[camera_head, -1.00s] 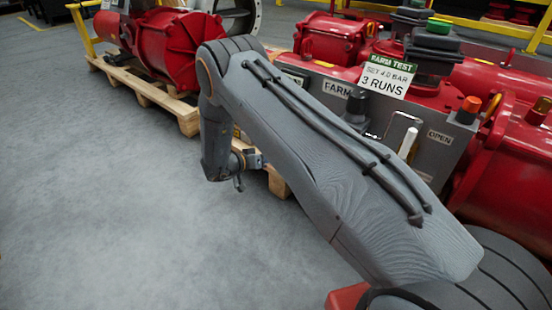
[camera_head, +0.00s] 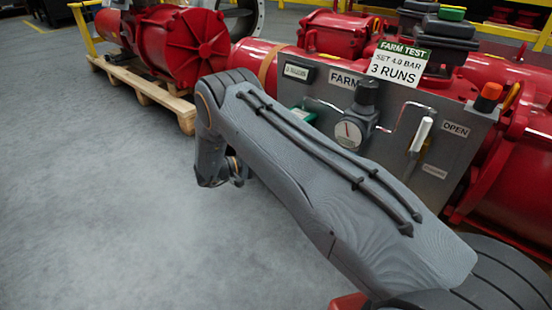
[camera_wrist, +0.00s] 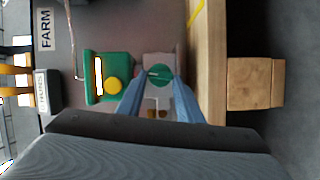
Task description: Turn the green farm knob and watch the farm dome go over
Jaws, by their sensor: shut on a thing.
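In the wrist view, the green knob (camera_wrist: 159,75) sits between the blue-grey fingers of my gripper (camera_wrist: 159,80), which is shut on it. A light grey plate lies behind the knob. In the head view my arm hides the knob and my fingertips; a bit of green block (camera_head: 302,116) shows past the arm. A green-and-yellow cap (camera_head: 452,13) tops a dark box (camera_head: 438,32) above the red actuator; I cannot tell whether it is the farm dome.
A wooden pallet (camera_head: 150,92) is at the left. In the wrist view a wooden beam (camera_wrist: 205,60) runs close beside the knob. Floor at left is clear.

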